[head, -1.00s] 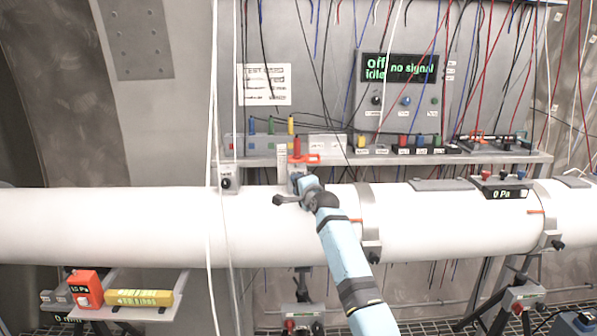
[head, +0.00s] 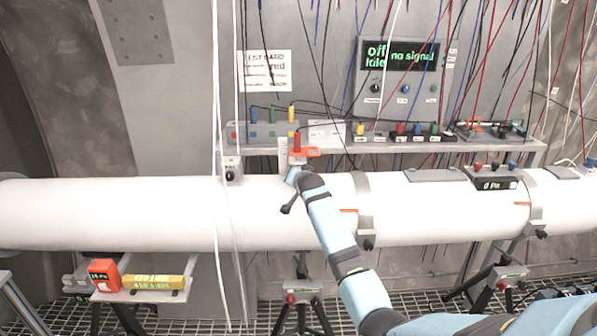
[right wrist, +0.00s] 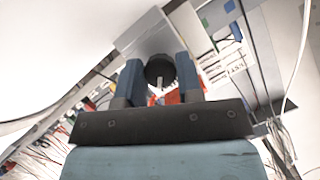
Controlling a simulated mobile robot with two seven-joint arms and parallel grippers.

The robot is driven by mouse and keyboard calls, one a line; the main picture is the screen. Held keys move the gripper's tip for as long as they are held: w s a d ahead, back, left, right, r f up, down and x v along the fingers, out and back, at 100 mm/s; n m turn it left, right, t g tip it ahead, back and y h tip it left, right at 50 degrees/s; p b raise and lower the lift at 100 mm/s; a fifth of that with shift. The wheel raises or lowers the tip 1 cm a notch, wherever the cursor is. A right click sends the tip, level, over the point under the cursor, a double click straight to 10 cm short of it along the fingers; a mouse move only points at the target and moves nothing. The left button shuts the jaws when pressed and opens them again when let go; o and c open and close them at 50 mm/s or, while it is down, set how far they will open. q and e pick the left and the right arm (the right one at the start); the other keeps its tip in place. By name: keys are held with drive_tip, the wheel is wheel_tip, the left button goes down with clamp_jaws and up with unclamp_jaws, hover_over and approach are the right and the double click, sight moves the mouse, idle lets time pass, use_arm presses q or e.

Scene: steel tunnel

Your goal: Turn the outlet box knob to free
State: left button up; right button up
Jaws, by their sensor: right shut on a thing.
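My right gripper (head: 293,176) comes in from the lower right and reaches a small grey box on top of the white pipe (head: 120,212). In the right wrist view its blue fingers (right wrist: 159,80) are shut on a round black knob (right wrist: 160,68) with a pale pointer mark. The knob sits on a grey housing (right wrist: 150,36). In the head view the gripper hides this knob. A pale upright strip (head: 283,153) and an orange handle (head: 306,152) stand just behind the gripper. I cannot read the knob's setting. My left gripper is not in view.
A grey box with a black knob (head: 231,170) sits left of my gripper. A shelf (head: 400,150) with coloured plugs runs behind the pipe, under a panel reading "off idle no signal" (head: 400,58). White cables (head: 217,120) hang in front of the pipe. A clamp (head: 366,210) is at right.

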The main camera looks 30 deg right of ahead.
drive_tip(key=shift+r+n+h, duration=0.2)
drive_tip(key=shift+n+h, duration=0.2)
drive_tip(key=shift+n, duration=0.2)
drive_tip(key=shift+w+n+g+h, duration=0.1)
drive_tip(key=shift+n+g+h, duration=0.45)
drive_tip(key=shift+n, duration=0.35)
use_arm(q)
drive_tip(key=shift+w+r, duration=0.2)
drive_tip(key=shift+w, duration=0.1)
use_arm(e)
drive_tip(key=shift+n+g+h, duration=0.45)
drive_tip(key=shift+n+h, duration=0.1)
drive_tip(key=shift+n, duration=0.35)
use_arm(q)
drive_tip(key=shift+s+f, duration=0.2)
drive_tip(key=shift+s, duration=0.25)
use_arm(e)
drive_tip(key=o, duration=0.8)
drive_tip(key=shift+o, duration=0.6)
drive_tip(key=shift+f, duration=0.1)
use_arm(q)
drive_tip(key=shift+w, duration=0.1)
use_arm(e)
drive_tip(key=shift+a, duration=0.1)
